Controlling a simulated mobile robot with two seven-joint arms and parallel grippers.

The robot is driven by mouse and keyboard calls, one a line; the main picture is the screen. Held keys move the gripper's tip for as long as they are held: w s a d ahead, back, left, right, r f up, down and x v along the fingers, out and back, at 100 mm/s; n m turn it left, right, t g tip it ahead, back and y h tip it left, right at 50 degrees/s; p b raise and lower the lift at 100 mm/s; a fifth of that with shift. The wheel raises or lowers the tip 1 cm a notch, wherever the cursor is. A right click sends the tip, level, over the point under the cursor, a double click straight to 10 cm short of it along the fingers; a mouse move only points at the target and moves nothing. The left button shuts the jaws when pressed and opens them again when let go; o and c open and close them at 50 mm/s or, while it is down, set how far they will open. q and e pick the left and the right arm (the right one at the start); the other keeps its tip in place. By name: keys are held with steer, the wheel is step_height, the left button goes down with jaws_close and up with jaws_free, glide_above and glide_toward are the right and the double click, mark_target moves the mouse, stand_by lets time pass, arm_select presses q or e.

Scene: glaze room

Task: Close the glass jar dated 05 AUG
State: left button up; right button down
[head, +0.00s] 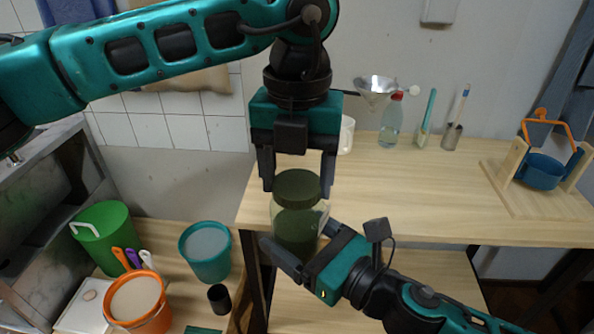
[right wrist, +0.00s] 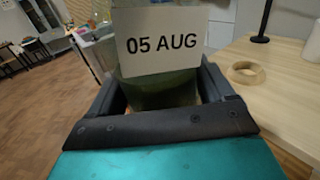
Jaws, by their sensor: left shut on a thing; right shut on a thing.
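The glass jar (head: 297,232) has dark green contents and is held upright in front of the table's front edge. Its white label (right wrist: 162,42) reads 05 AUG in the right wrist view. My right gripper (head: 298,240) is shut around the jar's body, one finger on each side; the right wrist view also shows its fingers (right wrist: 165,88) there. A dark olive round lid (head: 297,184) is at the jar's mouth. My left gripper (head: 297,187) points down from above, shut on the lid. I cannot tell whether the lid is seated or just above the rim.
The wooden table (head: 420,190) is mostly clear. Green (head: 103,238), teal (head: 207,255) and orange (head: 138,302) buckets stand lower left. A tape ring (right wrist: 248,72) lies on a wooden surface.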

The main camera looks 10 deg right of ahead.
arm_select(q)
steer(key=m, duration=1.4)
steer(key=shift+m, duration=0.3)
steer(key=m, duration=0.3)
steer(key=shift+m, duration=0.3)
steer(key=m, duration=0.3)
steer(key=shift+m, duration=0.4)
steer(key=m, duration=0.5)
steer(key=o, duration=1.2)
steer(key=shift+o, duration=0.2)
step_height(320, 180, up, 12)
